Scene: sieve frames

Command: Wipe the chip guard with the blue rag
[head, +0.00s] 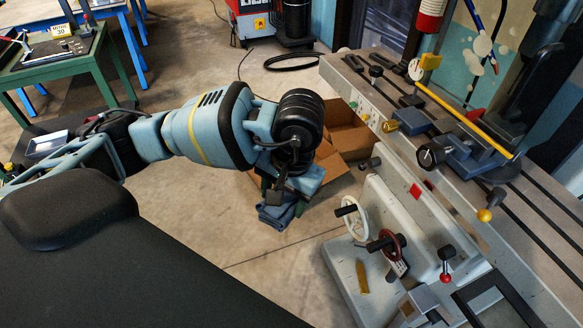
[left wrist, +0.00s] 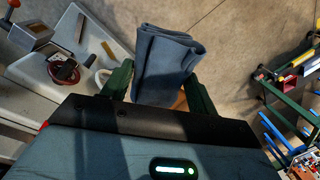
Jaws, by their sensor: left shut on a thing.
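The blue rag (head: 274,214) hangs folded from my left gripper (head: 286,192), above the floor and left of the machine. In the left wrist view the rag (left wrist: 165,58) sits between the two green fingers of my left gripper (left wrist: 160,82), which are shut on it. A bluish, see-through-looking panel with pale blotches and a yellow lower edge stands on the machine at the upper right; it appears to be the chip guard (head: 478,75). The rag is well apart from it. My right gripper is in neither view.
The milling machine's table (head: 545,215) carries a vise (head: 465,150) and several small tools. Handwheels (head: 385,243) and levers stick out on its near side. An open cardboard box (head: 345,138) stands on the floor behind my gripper. A green bench (head: 60,62) is far left.

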